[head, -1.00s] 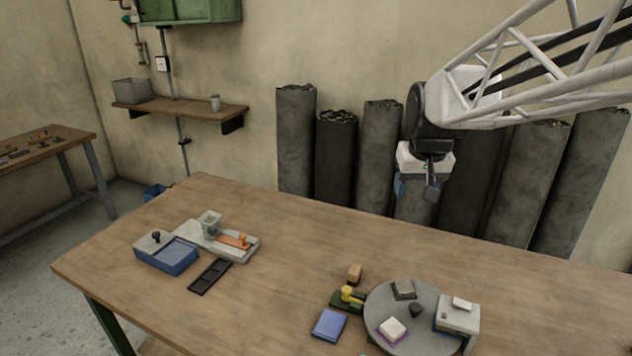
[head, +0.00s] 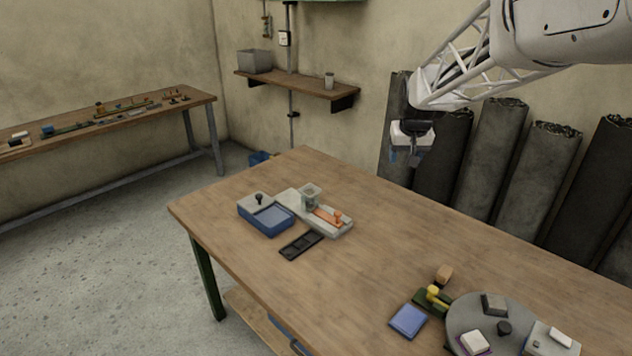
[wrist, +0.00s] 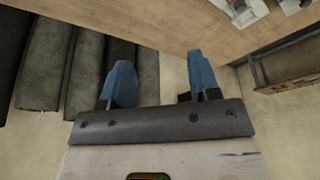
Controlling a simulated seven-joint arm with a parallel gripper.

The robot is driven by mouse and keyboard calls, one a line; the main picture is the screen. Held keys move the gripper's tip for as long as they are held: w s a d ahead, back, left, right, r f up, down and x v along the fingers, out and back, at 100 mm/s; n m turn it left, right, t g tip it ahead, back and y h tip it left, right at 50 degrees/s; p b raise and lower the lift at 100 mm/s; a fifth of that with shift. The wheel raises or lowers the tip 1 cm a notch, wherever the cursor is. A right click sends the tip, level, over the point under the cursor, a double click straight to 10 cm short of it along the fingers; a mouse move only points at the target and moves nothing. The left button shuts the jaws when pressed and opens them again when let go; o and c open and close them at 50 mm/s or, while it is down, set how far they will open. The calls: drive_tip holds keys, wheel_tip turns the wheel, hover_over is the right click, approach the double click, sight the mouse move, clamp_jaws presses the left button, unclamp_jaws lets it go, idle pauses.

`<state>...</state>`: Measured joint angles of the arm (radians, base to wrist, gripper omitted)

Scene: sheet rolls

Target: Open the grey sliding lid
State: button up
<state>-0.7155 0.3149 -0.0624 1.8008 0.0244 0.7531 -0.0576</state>
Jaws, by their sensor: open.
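A blue box (head: 266,222) stands on the left part of the table. A grey lid (head: 249,201) with a black knob (head: 259,198) covers its far-left part; a blue recessed surface shows beside it. Which grey piece is the sliding lid is not certain: a grey-topped box (head: 545,345) with a white handle stands at the lower right, cut by the frame. My gripper (head: 403,160) hangs in the air beyond the table's far edge, apart from both boxes. Its blue fingers (wrist: 160,68) are spread with nothing between them in the wrist view.
A black tray (head: 301,246) lies in front. A round grey turntable (head: 484,318) and a blue pad (head: 408,320) are at right. The table's middle is clear. Dark rolls (head: 495,140) lean behind.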

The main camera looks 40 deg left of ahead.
drive_tip(key=s+a+f+n, duration=0.1)
drive_tip(key=a+f, duration=0.3)
drive_tip(key=a, duration=0.8)
drive_tip(key=n+g+y, duration=0.1)
drive_tip(key=n, duration=0.3)
approach(259, 195)
drive_tip(key=shift+f, duration=0.6)
drive_tip(key=shift+w+f, duration=0.1)
drive_tip(key=shift+x, duration=3.75)
drive_tip(key=shift+a, duration=0.2)
clamp_jaws()
